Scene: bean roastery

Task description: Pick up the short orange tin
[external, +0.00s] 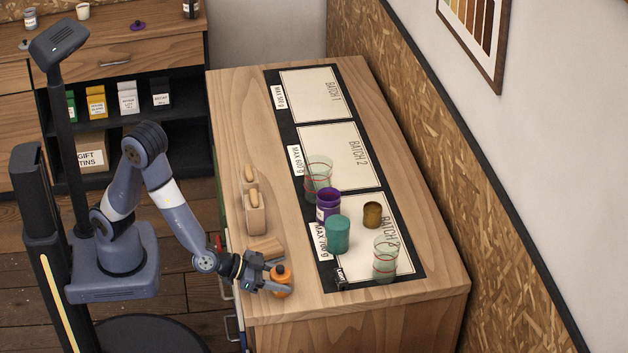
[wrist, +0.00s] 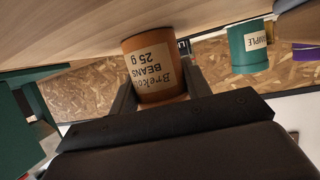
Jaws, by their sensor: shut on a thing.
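The short orange tin (external: 281,283) is at the near left corner of the wooden table. In the wrist view the orange tin (wrist: 150,45) shows a pale label reading "BEANS 25 g", which appears upside down. My gripper (external: 276,281) is shut on the tin, with one finger on each side of it. In the wrist view my gripper (wrist: 160,92) covers part of the tin's lower side as pictured. I cannot tell whether the tin touches the tabletop.
A teal tin (external: 337,236), purple tin (external: 328,206), brown tin (external: 372,215) and two glasses (external: 318,178) (external: 385,262) stand to the right, on or beside the batch mat (external: 308,225). Wooden items (external: 255,220) line the left edge. The far tabletop is clear.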

